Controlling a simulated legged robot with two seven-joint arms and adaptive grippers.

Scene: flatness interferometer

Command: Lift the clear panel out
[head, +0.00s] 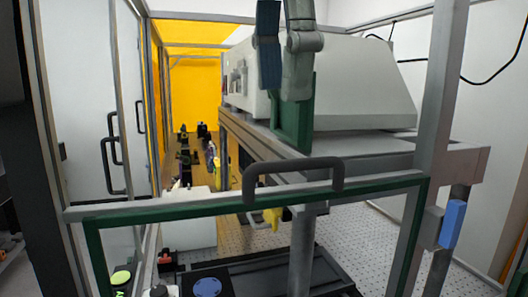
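The clear panel (252,202) stands upright in the foreground in a dark green frame. A dark arched handle (293,166) is fixed on its top edge. I see the scene behind through the pane, and its lower edge is out of view. What appears to be my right gripper (285,88) comes in at the top middle, pointing down, above and apart from the handle as seen here. It shows as a dark blue part beside a grey-green jointed part. I cannot tell how open it is. My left gripper is not in view.
Metal posts flank the panel; the right post (437,130) bears a blue block (452,224). A large pale instrument housing (320,82) stands behind, above a perforated table (375,243). A white door with dark handles (113,165) is at left. A black cable (490,75) hangs upper right.

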